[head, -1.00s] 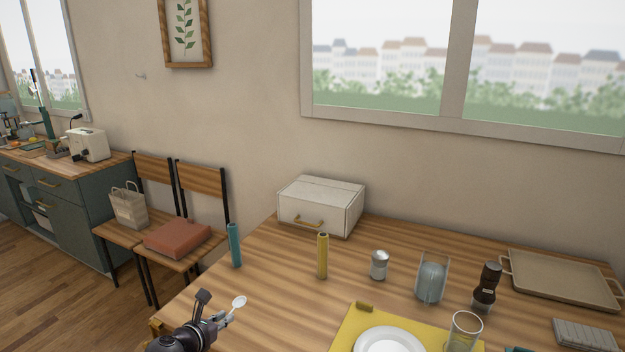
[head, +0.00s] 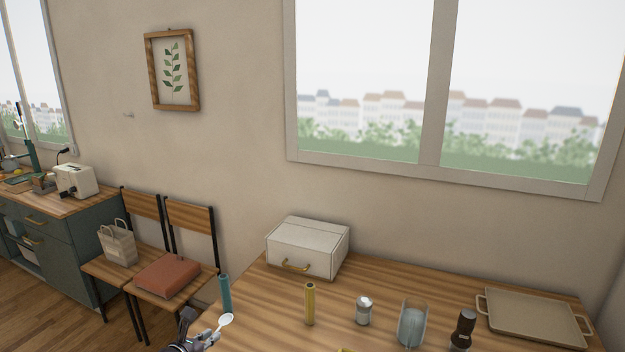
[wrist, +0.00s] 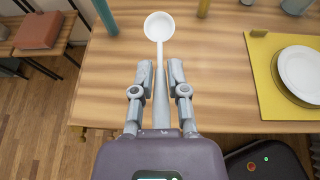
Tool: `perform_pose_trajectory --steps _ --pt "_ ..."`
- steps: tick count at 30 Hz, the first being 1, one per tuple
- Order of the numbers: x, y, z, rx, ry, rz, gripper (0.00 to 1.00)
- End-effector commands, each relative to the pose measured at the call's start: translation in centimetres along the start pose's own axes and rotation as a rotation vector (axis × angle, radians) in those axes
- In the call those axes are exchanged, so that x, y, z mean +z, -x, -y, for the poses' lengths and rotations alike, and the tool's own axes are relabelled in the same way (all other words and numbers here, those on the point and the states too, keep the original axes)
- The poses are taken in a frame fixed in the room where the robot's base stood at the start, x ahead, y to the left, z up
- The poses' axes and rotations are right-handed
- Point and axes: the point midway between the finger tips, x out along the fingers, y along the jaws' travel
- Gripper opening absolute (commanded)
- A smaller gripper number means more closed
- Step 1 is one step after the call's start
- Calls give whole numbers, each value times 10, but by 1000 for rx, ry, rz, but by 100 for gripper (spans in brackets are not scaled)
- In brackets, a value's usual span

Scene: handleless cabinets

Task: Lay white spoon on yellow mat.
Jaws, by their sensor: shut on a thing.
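My gripper (wrist: 160,82) is shut on the handle of the white spoon (wrist: 159,27), whose bowl points away from me above the wooden table. In the head view the spoon (head: 224,320) and my gripper (head: 206,337) show at the bottom, near the table's left edge. The yellow mat (wrist: 268,85) lies to the right of my gripper in the wrist view, with a white plate (wrist: 300,72) on it. In the head view only a sliver of the mat shows at the bottom edge.
A teal cylinder (head: 225,293), a yellow cylinder (head: 309,304), a metal shaker (head: 364,310), a glass holder (head: 411,325) and a dark grinder (head: 464,328) stand on the table. A white box (head: 307,248) and a tray (head: 533,318) sit behind. Bare wood lies between spoon and mat.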

Motion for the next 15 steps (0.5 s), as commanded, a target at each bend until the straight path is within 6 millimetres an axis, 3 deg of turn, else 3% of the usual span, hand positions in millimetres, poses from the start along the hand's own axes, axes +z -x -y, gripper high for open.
perform_pose_trajectory --steps 1,6,15 --pt "14 6 0 0 0 0 0" --pt "33 14 0 0 0 0 0" --pt "47 20 0 0 0 0 0"
